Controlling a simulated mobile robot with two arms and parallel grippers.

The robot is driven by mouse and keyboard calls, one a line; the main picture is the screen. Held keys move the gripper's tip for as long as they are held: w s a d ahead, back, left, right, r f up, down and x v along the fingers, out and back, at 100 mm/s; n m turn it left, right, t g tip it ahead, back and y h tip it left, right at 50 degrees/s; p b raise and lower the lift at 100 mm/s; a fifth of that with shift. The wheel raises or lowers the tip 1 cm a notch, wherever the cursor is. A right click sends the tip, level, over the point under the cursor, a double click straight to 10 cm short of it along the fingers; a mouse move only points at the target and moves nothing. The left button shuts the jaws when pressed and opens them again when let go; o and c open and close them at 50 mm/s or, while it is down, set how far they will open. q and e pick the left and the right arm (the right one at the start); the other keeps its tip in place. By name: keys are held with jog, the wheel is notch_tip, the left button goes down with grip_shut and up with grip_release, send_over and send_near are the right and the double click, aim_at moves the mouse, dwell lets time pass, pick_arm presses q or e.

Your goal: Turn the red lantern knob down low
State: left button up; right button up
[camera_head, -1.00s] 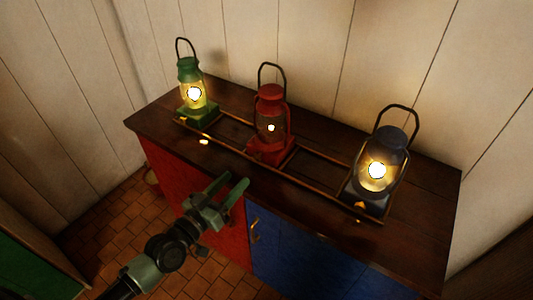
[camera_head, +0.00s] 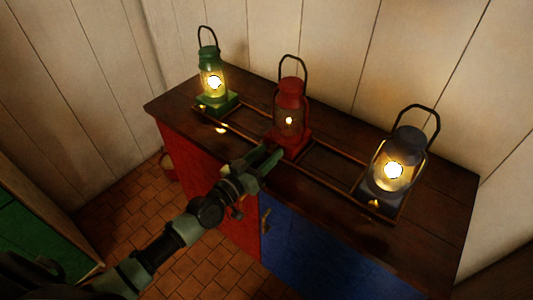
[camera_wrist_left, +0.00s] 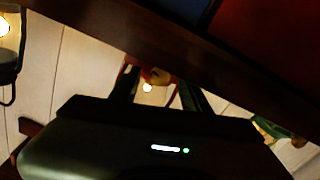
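The red lantern (camera_head: 291,95) stands upright in the middle of the wooden rack on the counter, with a small flame glowing in its glass. My left gripper (camera_head: 268,156) is just in front of its red base, pointing at it. The gripper hides the lantern's knob in the head view. In the left wrist view, which is upside down, my left gripper (camera_wrist_left: 160,90) has its fingers apart. A brassy knob (camera_wrist_left: 155,75) and a bright flame show between them. I cannot tell whether a finger touches the knob. My right gripper is not in view.
A lit green lantern (camera_head: 211,75) stands to the left and a lit dark blue lantern (camera_head: 406,145) to the right. The rack's low rails (camera_head: 330,182) run along the counter (camera_head: 440,185). Red and blue cupboard doors are below its front edge.

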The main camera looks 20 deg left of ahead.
pick_arm(q)
grip_shut()
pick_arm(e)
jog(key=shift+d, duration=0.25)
pick_arm(q)
jog(key=shift+n, duration=0.7)
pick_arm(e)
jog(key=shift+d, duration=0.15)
pick_arm(q)
jog(key=shift+o, duration=0.4)
grip_release()
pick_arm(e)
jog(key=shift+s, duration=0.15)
pick_arm(q)
jog(key=v, duration=0.8)
jog(key=shift+b, duration=0.35)
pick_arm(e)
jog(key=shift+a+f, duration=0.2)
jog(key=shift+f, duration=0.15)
